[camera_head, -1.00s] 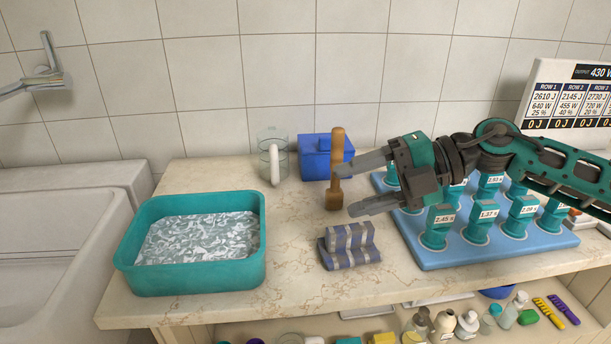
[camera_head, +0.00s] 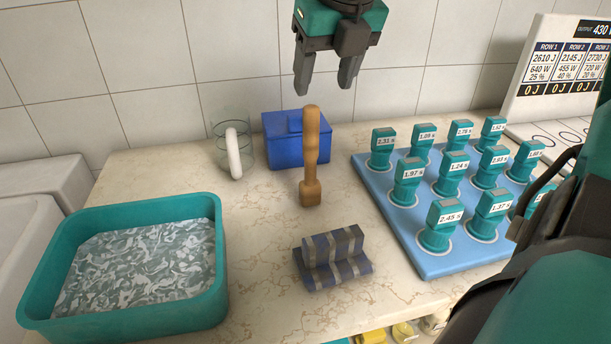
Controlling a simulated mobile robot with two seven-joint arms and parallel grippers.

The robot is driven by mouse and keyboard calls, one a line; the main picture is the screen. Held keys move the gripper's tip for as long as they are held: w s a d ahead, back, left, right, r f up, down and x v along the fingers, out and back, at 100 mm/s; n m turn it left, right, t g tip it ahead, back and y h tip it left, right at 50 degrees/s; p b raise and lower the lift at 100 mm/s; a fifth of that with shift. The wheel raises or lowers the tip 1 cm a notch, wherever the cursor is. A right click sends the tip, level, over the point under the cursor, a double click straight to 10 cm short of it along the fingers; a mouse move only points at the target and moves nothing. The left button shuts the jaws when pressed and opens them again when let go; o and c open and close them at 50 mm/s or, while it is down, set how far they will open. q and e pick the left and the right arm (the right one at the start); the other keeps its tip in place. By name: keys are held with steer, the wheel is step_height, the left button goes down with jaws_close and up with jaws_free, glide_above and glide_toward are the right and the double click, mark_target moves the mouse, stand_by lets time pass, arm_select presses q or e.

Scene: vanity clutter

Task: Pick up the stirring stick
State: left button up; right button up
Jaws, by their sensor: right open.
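The stirring stick (camera_head: 311,160) is a brown wooden stick with a wider block at its lower end. It stands upright on the marble counter near the middle of the head view, in front of a blue box. My right gripper (camera_head: 324,88) hangs from the top of the view, fingers pointing down. It is open and empty, with its fingertips above the stick's top and apart from it. My left gripper is not in view.
A teal basin (camera_head: 125,315) with marbled liquid is at left. A glass jug (camera_head: 233,150) and blue box (camera_head: 283,150) stand behind. A striped grey block (camera_head: 332,262) lies in front. A blue tray (camera_head: 420,255) of teal-capped pieces is at right. Bare counter (camera_head: 260,215) lies between.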

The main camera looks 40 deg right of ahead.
mark_target(309, 123)
steer(key=x, duration=0.5)
steer(key=shift+f, duration=0.2)
steer(key=shift+x, duration=2.65)
steer(key=shift+w+a+r, duration=0.1)
steer(key=shift+w+a, duration=0.1)
jaws_close()
